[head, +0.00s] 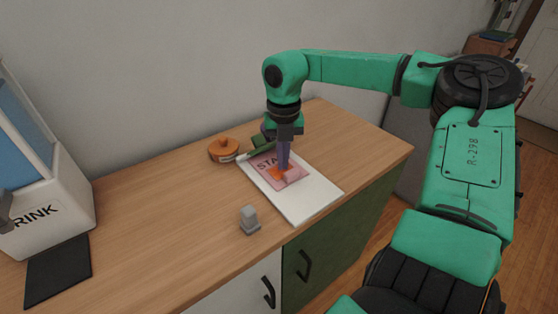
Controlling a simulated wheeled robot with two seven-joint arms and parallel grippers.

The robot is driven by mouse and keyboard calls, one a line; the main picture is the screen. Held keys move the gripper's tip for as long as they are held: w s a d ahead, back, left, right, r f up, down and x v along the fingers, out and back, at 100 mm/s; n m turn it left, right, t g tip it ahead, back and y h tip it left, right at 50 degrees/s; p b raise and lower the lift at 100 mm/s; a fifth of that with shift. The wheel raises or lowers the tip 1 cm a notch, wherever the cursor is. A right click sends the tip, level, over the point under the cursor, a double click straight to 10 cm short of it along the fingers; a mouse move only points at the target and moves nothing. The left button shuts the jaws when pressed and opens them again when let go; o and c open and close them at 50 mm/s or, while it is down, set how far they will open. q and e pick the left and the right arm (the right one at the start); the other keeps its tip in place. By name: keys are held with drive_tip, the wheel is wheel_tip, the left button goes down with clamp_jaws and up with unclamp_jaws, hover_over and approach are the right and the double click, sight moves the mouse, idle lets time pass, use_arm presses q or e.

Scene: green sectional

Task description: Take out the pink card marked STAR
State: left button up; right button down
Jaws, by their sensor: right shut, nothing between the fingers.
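The pink card (263,164) lies on a white board or tray (312,196) on the wooden cabinet top. The letters "STA" show on it; the rest is hidden behind my right gripper. My right gripper (284,172) points down over the card, shut, with nothing seen between its fingers. Orange fingertips or an orange thing show low on the card; I cannot tell which. Whether the tips touch the card is unclear. My left gripper is not in view.
An orange round container (223,149) stands left of the board, beside a dark green thing (258,143). A small grey object (249,219) stands in front. A drink dispenser (45,205) with a dark mat (58,271) is at the left. The middle left of the wooden top (160,205) is clear.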

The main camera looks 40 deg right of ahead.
drive_tip(key=shift+f+b, duration=0.4)
drive_tip(key=shift+f, duration=0.15)
drive_tip(key=shift+r, duration=0.3)
idle(0.3)
